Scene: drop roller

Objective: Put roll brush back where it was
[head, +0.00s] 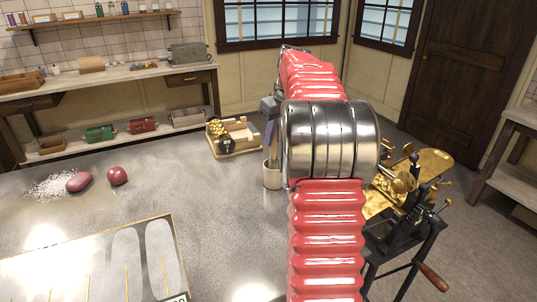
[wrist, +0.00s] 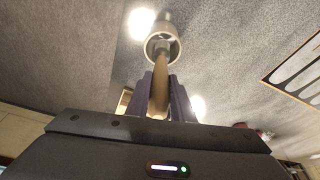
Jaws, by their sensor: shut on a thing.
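My gripper (head: 271,128) is partly hidden behind my arm's chrome joint in the head view. In the wrist view its two dark purple-grey fingers (wrist: 163,88) are shut on the tan handle of the roll brush (wrist: 160,84). The brush's far end runs into the round mouth of a pale cup (wrist: 151,46); its tip is hidden there. I cannot tell how deep it sits. In the head view the beige cup (head: 272,177) stands upright on the grey table, directly below my gripper.
A wooden tray with brass pieces (head: 234,137) stands behind and left of the cup. A brass machine with a crank (head: 405,195) is at right. Two dark red lumps (head: 79,182) (head: 117,176) lie at left. A framed panel (head: 90,270) lies front left. The table between is clear.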

